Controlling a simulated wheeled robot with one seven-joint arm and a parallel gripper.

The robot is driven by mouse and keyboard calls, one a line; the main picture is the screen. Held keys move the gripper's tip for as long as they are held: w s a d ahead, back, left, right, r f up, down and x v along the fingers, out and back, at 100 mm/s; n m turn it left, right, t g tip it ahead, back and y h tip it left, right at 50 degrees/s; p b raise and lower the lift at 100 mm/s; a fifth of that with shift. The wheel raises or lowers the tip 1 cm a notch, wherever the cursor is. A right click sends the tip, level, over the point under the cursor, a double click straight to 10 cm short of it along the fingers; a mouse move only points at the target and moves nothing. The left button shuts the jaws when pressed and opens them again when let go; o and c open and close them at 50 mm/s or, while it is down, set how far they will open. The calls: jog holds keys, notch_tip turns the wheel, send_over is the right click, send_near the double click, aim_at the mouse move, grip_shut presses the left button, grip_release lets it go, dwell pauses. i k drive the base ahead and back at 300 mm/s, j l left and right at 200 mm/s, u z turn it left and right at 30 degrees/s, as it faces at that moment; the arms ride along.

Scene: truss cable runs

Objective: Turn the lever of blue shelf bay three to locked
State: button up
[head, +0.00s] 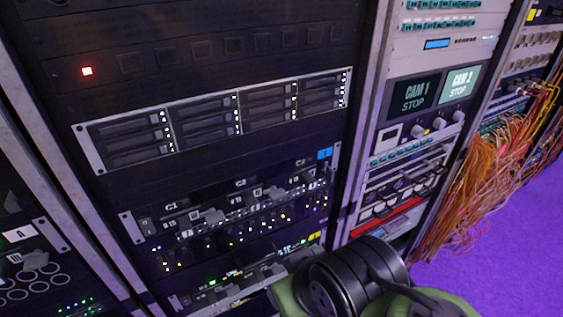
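The blue-tagged shelf (140,227) is a dark unit in the middle rack, below a drive row, with a blue tag (324,153) at its upper right corner. My black and green arm is at the bottom, right of centre, in front of the rack's lower right. My gripper's fingers do not show.
A yellow-tagged shelf (205,299) sits just below, partly hidden by my arm. A drive row (215,118) is above. To the right are a rack with two screens (437,92) and hanging orange cables (487,190). Purple floor (480,275) is open at lower right.

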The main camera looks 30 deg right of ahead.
aim_at(329, 172)
jog(key=k+u, duration=0.5)
jog(key=u, duration=0.2)
jog(key=k+j+u, duration=0.15)
jog(key=u, duration=0.2)
jog(key=k, duration=0.1)
